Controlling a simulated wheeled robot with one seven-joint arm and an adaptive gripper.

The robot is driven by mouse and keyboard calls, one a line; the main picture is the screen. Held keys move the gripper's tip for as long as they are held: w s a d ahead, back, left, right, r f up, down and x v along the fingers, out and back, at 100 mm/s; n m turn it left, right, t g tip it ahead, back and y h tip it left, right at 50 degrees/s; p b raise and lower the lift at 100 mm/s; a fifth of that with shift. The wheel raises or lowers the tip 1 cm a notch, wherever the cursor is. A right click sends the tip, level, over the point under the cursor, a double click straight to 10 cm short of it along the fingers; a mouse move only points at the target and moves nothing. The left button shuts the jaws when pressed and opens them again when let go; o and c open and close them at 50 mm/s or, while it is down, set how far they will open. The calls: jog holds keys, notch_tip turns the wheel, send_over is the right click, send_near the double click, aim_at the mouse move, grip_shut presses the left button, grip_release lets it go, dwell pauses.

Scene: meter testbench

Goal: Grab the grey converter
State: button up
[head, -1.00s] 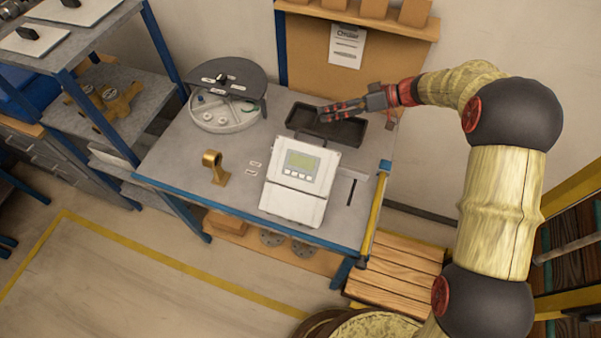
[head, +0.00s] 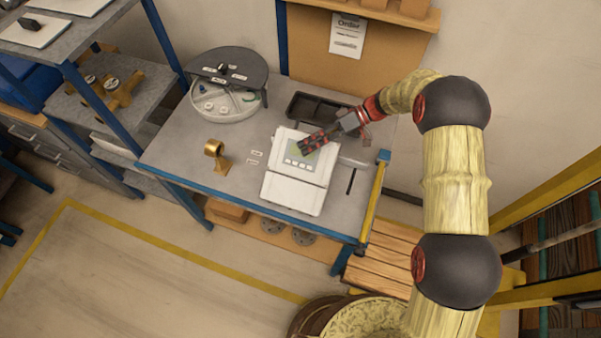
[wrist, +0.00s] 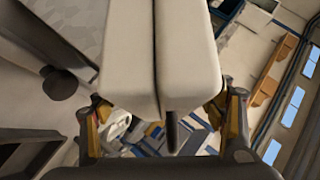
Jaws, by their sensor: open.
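The grey converter (head: 293,192) is a pale grey box with a display and a row of buttons. It lies on the right part of the workbench in the head view. My gripper (head: 302,148) is open over its upper half, covering part of the display. The head view does not show whether they touch. In the wrist view, a large pale body with a lengthwise seam, apparently the converter (wrist: 128,50), fills the middle. My gripper's fingers (wrist: 160,108) show on either side of its near end. Contact there is unclear.
The workbench (head: 190,150) also holds a black tray (head: 310,105) behind the converter, a round grey case with a raised dark lid (head: 225,65), and a brass fitting (head: 215,153) to the left. A yellow rail (head: 372,205) runs along the right edge.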

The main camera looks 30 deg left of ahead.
jog(key=shift+s+a+f, duration=0.25)
jog(key=shift+s+a, duration=0.15)
jog(key=shift+c, duration=0.6)
grip_shut()
dwell(0.4)
jog(key=shift+r, duration=0.1)
